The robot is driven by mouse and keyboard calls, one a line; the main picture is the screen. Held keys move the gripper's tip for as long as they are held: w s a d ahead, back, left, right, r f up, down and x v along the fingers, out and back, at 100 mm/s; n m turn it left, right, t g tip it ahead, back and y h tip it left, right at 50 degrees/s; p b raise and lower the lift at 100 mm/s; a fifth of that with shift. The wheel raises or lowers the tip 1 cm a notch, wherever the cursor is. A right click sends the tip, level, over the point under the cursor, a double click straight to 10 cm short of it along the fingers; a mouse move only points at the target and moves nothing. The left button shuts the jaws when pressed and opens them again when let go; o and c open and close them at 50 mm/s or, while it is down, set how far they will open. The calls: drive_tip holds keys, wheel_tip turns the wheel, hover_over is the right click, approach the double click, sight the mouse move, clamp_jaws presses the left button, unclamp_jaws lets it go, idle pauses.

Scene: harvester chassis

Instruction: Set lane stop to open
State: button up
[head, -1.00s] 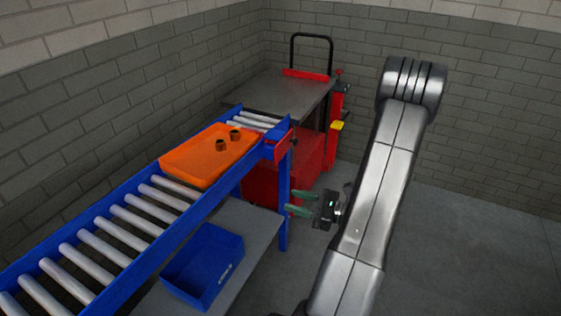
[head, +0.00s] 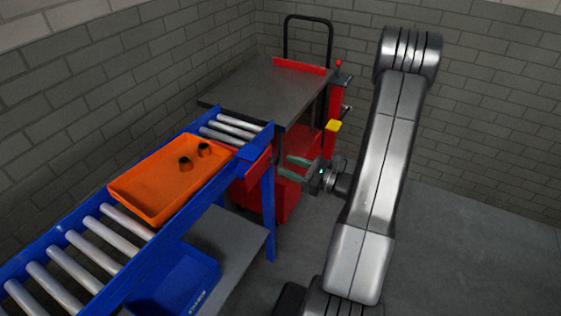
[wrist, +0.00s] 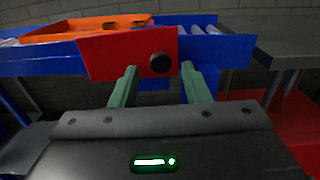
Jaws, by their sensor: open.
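The lane stop appears to be the red plate (head: 252,172) on the side of the blue roller conveyor, near its far end. In the wrist view the red plate (wrist: 112,55) fills the upper middle and carries a round black knob (wrist: 160,62). My gripper (head: 285,168) is open and empty, with green fingers pointing at the plate from the right. In the wrist view the fingers of my gripper (wrist: 158,78) flank the knob's line from slightly below. I cannot tell the remaining gap to the knob.
An orange tray (head: 150,203) with two small dark parts sits on the rollers beside the plate. A grey-topped cart (head: 262,88) with red parts stands beyond the conveyor's end. A blue bin (head: 172,285) lies on the lower shelf. The floor at right is clear.

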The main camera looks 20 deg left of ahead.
sight(278, 161)
drive_tip(key=shift+w+a, duration=0.2)
drive_tip(key=shift+a, duration=1.6)
clamp_jaws()
